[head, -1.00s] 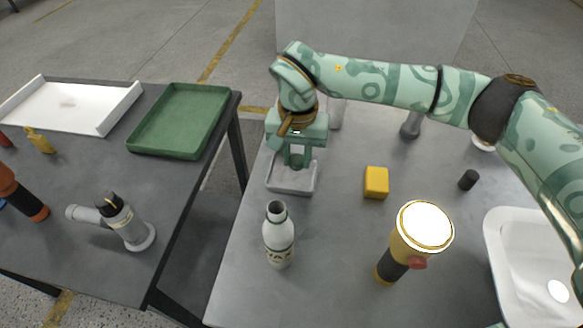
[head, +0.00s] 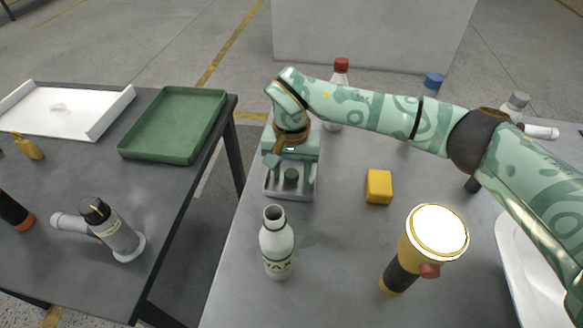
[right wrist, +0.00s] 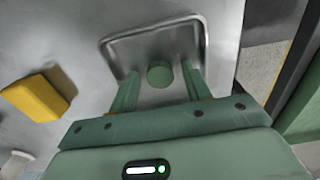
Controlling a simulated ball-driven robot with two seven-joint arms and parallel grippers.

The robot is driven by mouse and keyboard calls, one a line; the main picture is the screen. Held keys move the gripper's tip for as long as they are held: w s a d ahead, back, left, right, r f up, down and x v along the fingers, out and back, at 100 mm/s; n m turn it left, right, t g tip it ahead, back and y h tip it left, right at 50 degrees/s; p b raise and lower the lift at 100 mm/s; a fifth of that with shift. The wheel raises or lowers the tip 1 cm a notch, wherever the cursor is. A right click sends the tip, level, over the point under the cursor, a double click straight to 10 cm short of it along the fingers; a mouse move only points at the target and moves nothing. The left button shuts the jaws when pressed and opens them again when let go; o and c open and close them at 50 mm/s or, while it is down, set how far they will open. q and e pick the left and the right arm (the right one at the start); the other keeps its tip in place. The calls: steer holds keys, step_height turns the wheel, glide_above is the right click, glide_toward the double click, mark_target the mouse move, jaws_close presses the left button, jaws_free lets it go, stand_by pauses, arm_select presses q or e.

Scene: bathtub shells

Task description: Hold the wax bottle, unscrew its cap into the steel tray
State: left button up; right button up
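The wax bottle (head: 277,248) stands upright on the right-hand table, white with a dark band and lettering. Its mouth is open and bare. The steel tray (head: 270,191) lies behind it on the same table; the right wrist view shows its rim (right wrist: 204,48) too. A round green cap (head: 291,174) is in the tray; it also shows in the right wrist view (right wrist: 160,75). My right gripper (head: 291,181) is above the tray, open, its fingers on both sides of the cap with gaps between. My left gripper is not in view.
A yellow block (head: 379,187) and a yellow-black flashlight (head: 408,262) stand right of the bottle. A red-capped bottle (head: 341,70) is partly behind my arm. A white basin (head: 520,265) is at right. The left table holds a green tray (head: 172,150).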

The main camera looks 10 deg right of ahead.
mark_target(291, 173)
arm_select(q)
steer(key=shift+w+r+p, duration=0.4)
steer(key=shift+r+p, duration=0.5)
steer(key=shift+p, duration=0.1)
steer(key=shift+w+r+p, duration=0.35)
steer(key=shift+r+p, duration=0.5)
steer(key=shift+p, duration=0.1)
arm_select(e)
step_height(291, 173, up, 12)
steer(key=shift+r, duration=0.15)
